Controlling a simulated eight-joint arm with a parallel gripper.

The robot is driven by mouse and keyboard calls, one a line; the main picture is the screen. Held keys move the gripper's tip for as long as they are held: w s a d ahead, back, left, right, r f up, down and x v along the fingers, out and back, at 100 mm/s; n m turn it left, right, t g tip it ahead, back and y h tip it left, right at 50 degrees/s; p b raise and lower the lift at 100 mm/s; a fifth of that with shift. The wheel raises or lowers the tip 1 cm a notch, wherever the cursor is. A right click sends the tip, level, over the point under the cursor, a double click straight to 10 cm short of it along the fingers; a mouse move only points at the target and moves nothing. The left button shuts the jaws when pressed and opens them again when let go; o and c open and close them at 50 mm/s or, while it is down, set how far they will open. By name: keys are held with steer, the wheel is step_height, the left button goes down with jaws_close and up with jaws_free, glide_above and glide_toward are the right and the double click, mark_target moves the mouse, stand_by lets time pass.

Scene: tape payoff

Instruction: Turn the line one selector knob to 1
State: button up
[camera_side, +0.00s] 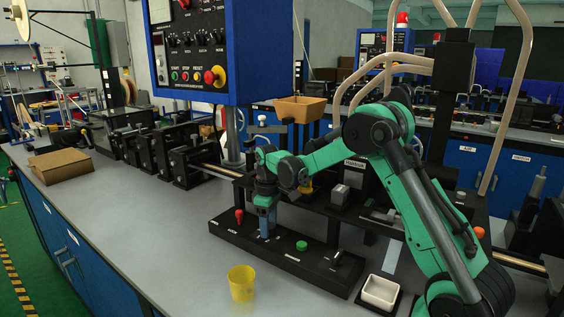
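A long black control plate (225,234) lies on the grey bench. It carries a red knob (238,214) at its left, a green button (301,245) and a small grey-and-black selector knob or lever (337,256) at its right end. White labels on it are too small to read, so I cannot tell which control is line one or where it points. My gripper (266,234) points down over the plate between the red knob and the green button. Its blue-grey fingers look low and close to the plate. Whatever is directly under them is hidden.
A yellow cup (242,283) and a white square dish (380,292) stand in front of the plate. A blue control cabinet (270,45) with knobs hangs behind. A cardboard box (60,165) lies at left. The bench front left is clear.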

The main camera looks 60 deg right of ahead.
steer(key=shift+o, duration=1.1)
steer(key=shift+r, duration=2.8)
steer(key=shift+s+a+r, duration=0.1)
steer(key=shift+a+r, duration=0.2)
steer(key=s+a+r+m+t, duration=0.3)
steer(key=s+a+t, duration=0.4)
steer(key=s+a, duration=0.4)
steer(key=shift+s+a+r, duration=0.2)
steer(key=shift+s+a, duration=0.1)
steer(key=shift+a, duration=1.4)
